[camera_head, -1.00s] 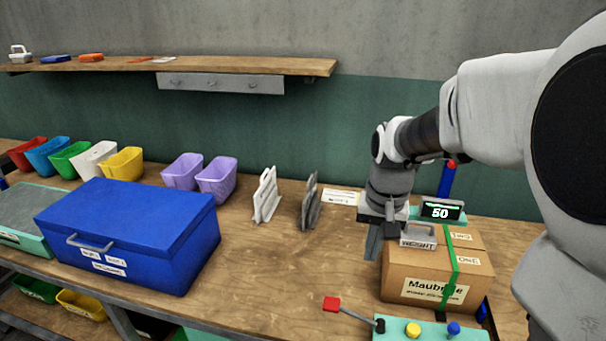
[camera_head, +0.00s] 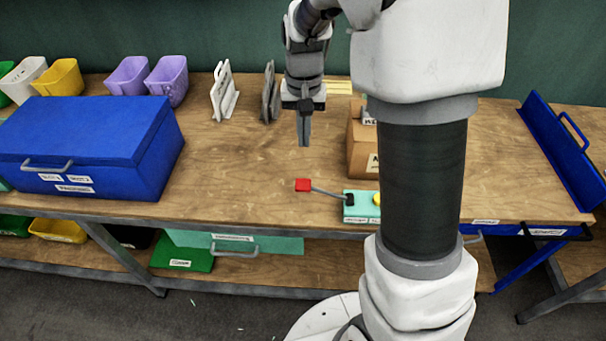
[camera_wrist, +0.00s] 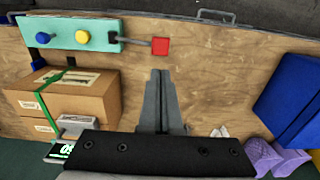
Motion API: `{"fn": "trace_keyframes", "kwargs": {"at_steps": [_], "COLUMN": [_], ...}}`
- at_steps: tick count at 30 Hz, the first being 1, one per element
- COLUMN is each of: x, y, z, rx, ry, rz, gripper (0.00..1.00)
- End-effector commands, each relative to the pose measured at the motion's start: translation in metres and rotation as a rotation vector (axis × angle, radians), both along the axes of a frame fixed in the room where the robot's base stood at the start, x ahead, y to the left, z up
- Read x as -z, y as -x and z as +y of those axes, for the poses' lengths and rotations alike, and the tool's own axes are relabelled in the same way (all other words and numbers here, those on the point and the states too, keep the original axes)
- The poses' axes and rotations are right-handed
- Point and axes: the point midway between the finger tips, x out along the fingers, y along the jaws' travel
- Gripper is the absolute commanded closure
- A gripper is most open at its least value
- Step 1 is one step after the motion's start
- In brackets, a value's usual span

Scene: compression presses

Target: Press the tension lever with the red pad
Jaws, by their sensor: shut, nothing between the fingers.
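The tension lever has a red square pad (camera_head: 303,185) on a thin grey rod (camera_head: 330,193). The rod runs from the left end of a teal control base (camera_head: 356,212) at the table's front edge. My gripper (camera_head: 304,143) is shut and empty, pointing down over the table behind the pad and apart from it. In the wrist view the red pad (camera_wrist: 160,46) lies just beyond the closed fingertips (camera_wrist: 160,74). The base there shows a yellow button (camera_wrist: 82,37) and a blue button (camera_wrist: 42,38). My arm hides part of the base in the head view.
A cardboard box (camera_head: 362,145) with a green strap, clear in the wrist view (camera_wrist: 85,93), stands behind the base. A blue chest (camera_head: 90,140) stands at left. Grey and white racks (camera_head: 223,95) stand behind. The wood around the pad is clear.

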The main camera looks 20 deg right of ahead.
Motion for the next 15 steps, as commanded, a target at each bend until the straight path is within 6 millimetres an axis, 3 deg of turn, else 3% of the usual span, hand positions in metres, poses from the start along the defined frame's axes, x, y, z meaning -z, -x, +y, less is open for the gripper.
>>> {"fn": "trace_keyframes", "kwargs": {"at_steps": [15], "x": [0.101], "y": [0.002], "z": [0.0], "rx": [0.001], "ry": [0.0], "rz": [0.005], "gripper": [1.0]}}
